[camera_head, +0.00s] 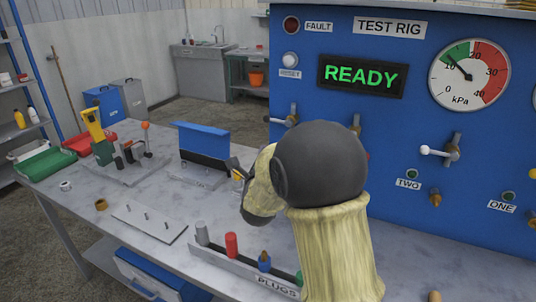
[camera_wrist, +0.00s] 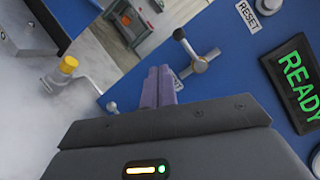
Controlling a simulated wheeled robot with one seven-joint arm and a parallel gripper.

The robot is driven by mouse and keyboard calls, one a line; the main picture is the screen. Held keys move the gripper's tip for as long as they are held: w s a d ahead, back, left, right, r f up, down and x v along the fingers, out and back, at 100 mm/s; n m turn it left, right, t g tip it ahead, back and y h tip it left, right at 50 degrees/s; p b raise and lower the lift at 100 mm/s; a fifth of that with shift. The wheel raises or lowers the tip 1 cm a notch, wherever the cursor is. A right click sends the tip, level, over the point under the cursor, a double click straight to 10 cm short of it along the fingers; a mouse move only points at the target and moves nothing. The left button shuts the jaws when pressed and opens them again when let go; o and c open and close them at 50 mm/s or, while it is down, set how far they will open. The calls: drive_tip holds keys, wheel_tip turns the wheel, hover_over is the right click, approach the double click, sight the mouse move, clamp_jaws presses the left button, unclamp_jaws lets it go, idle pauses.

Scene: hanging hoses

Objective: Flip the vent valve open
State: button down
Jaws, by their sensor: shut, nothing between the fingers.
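A lever valve (camera_wrist: 200,65) with a black-tipped handle sits on the blue panel in the wrist view, just beyond my fingertips. A label beside it is mostly hidden, so I cannot read whether it says vent. In the head view, a lever valve (camera_head: 291,116) shows at the panel's left edge, its handle pointing left. My gripper (camera_wrist: 160,72) is shut and empty; its purple-grey fingers lie together just below and left of the valve. I cannot tell whether they touch it. In the head view my arm covers much of the gripper and part of the panel.
The panel's READY display (camera_head: 361,76) is lit green, and the gauge (camera_head: 469,74) needle sits in green. A white-tipped lever (camera_head: 440,152) is above label TWO. A yellow-knobbed crank (camera_wrist: 68,65) is left of my fingers. A plug rack (camera_head: 247,268) stands on the bench.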

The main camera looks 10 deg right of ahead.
sight(277, 121)
drive_tip(key=m+t+h+b, duration=0.1)
drive_tip(key=m, duration=0.1)
drive_tip(key=f+m+h+b, duration=0.1)
drive_tip(key=m+h+b, duration=0.1)
drive_tip(key=m, duration=0.1)
drive_tip(key=f+m+t+h+b, duration=0.1)
drive_tip(key=m, duration=0.2)
drive_tip(key=shift+w+a+t+b, duration=0.15)
drive_tip(key=shift+w+t+b, duration=0.1)
drive_tip(key=shift+t+b, duration=0.1)
drive_tip(key=p+x, duration=0.2)
drive_tip(key=x, duration=0.8)
drive_tip(key=shift+f, duration=0.1)
drive_tip(key=shift+m, duration=0.3)
drive_tip(key=shift+w+d+m+h+b, duration=0.1)
drive_tip(key=shift+d+m+h+b, duration=0.15)
drive_tip(key=shift+h+b, duration=0.35)
